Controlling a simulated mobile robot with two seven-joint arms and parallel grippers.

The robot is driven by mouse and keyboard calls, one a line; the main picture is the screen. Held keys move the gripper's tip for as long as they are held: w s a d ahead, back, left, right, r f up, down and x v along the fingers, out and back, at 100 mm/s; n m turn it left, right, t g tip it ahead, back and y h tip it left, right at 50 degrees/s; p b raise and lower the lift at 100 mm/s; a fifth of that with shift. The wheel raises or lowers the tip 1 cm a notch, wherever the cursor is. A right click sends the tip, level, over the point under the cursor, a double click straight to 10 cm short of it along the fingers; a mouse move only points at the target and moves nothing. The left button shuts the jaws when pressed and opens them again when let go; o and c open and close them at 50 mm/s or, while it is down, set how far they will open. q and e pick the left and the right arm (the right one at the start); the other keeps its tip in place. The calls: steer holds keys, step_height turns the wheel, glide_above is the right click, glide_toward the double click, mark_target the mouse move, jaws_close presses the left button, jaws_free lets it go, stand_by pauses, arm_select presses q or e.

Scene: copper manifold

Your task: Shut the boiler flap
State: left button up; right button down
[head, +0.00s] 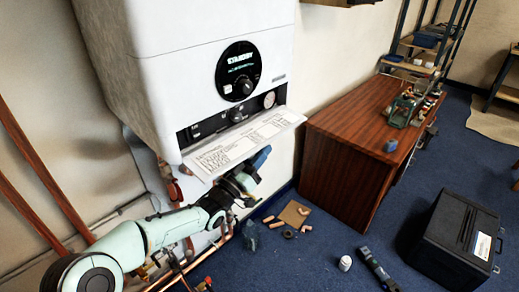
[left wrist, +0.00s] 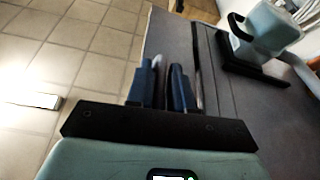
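The boiler flap (head: 243,143) is a white printed panel on the lower front of the white boiler (head: 190,70). It is open, sticking outward below the control strip. My left gripper (head: 262,160) is just under the flap's underside, towards its right half. I cannot tell whether it touches the flap. In the left wrist view its two blue fingers (left wrist: 166,82) stand a little apart, with a narrow gap and nothing clearly held between them. My right gripper is not in view.
A round dial (head: 238,71) reads STANDBY above the control strip (head: 230,116). A wooden cabinet (head: 340,150) stands right of the boiler. Copper pipes run below. A black case (head: 455,240), a torch (head: 378,268) and small pieces lie on the blue floor.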

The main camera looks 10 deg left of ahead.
arm_select(q)
steer(key=shift+w, duration=0.1)
jaws_close()
